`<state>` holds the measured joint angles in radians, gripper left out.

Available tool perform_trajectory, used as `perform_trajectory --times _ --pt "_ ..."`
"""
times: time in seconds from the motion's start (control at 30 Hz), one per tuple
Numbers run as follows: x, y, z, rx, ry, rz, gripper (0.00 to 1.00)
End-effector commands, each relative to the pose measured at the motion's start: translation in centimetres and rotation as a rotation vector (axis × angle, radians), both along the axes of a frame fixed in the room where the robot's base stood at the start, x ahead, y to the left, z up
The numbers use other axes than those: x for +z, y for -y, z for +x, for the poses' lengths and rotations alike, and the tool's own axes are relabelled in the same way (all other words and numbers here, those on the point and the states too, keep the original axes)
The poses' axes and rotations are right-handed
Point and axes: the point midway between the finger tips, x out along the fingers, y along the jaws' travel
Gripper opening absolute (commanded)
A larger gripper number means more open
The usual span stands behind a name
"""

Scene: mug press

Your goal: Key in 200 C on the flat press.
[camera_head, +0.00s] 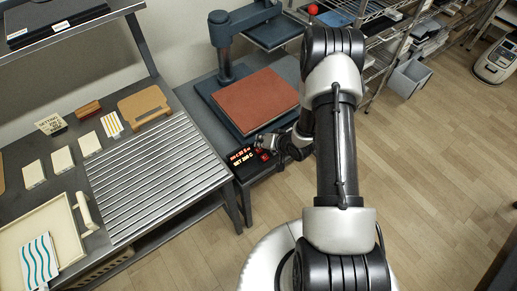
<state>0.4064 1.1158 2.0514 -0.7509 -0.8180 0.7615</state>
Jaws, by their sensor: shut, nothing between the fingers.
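The flat press (215,85) stands on a dark grey table, with a reddish-brown pad (257,100) on its bed. Its upper plate (273,33) is swung to the back right, clear of the pad. My gripper (262,147) is shut and empty, just over the panel's right end. Whether it touches a key cannot be told; it hides part of the panel.
A workbench on the left holds a ribbed metal rack (155,180), pale tiles, a brown board (143,106) and a cream tray (45,245). A wire shelf (385,50) and a grey bin (408,80) stand behind.

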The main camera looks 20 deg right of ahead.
Motion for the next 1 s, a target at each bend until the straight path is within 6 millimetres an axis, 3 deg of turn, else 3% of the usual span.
perform_trajectory --times 0.47,1.0 --pt "4.8 0.0 0.0 0.0 0.001 -0.001 0.0" --pt "4.7 0.0 0.0 0.0 0.0 0.0 0.0"
